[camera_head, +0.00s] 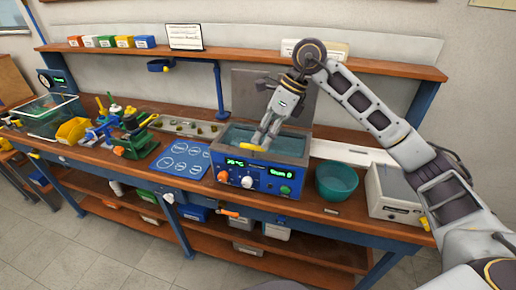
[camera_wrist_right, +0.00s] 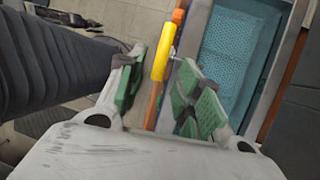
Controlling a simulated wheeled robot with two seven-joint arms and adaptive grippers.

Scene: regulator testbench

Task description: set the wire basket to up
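The wire basket (camera_wrist_right: 232,62) shows in the right wrist view as a teal mesh surface inside the blue bath (camera_head: 229,165). In the head view it is hard to make out in the bath. Its yellow handle (camera_head: 252,148) sticks out over the bath's front edge. In the right wrist view the yellow handle (camera_wrist_right: 162,52) lies between the fingertips, joined to a thin metal rod. My right gripper (camera_head: 263,135) is above the bath's front edge, its fingers apart on either side of the handle; contact is not clear. My left gripper is not in view.
A teal bowl (camera_head: 336,182) and a grey box (camera_head: 392,196) stand right of the bath. A blue mat (camera_head: 182,160) and a green vise (camera_head: 136,147) are on the left. A wooden shelf (camera_head: 235,56) runs behind. A grey lid (camera_head: 246,92) stands upright behind the bath.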

